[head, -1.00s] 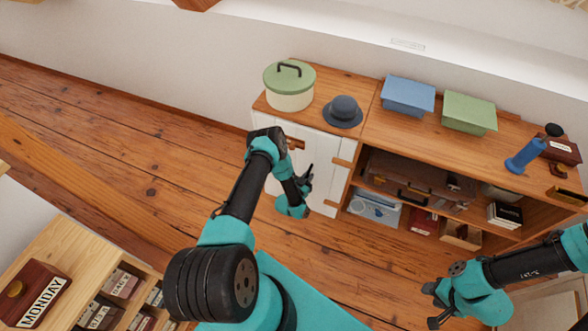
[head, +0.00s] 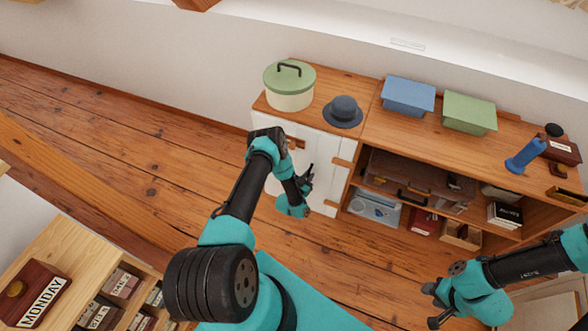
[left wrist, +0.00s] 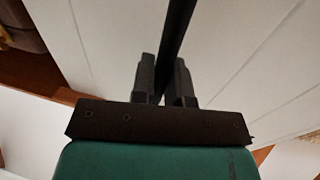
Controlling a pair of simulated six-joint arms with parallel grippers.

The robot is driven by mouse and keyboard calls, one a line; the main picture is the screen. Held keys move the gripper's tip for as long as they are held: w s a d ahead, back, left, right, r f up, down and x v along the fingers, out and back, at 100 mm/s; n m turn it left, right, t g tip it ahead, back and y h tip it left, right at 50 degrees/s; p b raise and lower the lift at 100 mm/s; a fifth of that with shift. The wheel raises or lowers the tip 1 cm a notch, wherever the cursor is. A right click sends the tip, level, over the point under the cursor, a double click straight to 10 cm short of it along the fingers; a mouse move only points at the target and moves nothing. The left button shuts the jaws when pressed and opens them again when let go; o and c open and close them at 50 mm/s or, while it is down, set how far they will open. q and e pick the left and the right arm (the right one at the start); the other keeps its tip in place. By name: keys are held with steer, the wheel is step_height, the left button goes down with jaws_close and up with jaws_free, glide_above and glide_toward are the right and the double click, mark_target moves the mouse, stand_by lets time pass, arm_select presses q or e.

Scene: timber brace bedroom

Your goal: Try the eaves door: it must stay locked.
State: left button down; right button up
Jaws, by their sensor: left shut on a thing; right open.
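The white plank eaves door (head: 322,148) forms the left front of the low wooden cabinet and looks closed, flush in its frame. It fills much of the left wrist view (left wrist: 250,50). My left gripper (head: 307,180) is in front of the door. In the left wrist view its two fingers (left wrist: 164,88) are shut on a dark bar (left wrist: 178,35), which looks like the door's handle. My arm hides part of the door. The lock is not clearly visible. My right gripper (head: 432,303) is open and empty at the lower right, well away from the door.
On the cabinet top (head: 362,100) stand a green-lidded pot (head: 290,88), a dark hat (head: 343,111), a blue box (head: 408,95) and a green box (head: 469,113). Open shelves right of the door hold a suitcase (head: 400,178) and books. The floor (head: 120,145) at left is clear.

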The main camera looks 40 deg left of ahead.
arm_select(q)
steer(key=shift+w, duration=0.25)
steer(key=c, duration=1.1)
jaws_free()
steer(key=shift+c, duration=0.2)
steer(key=shift+s, duration=0.1)
steer(key=s, duration=1.7)
steer(key=shift+d, duration=0.25)
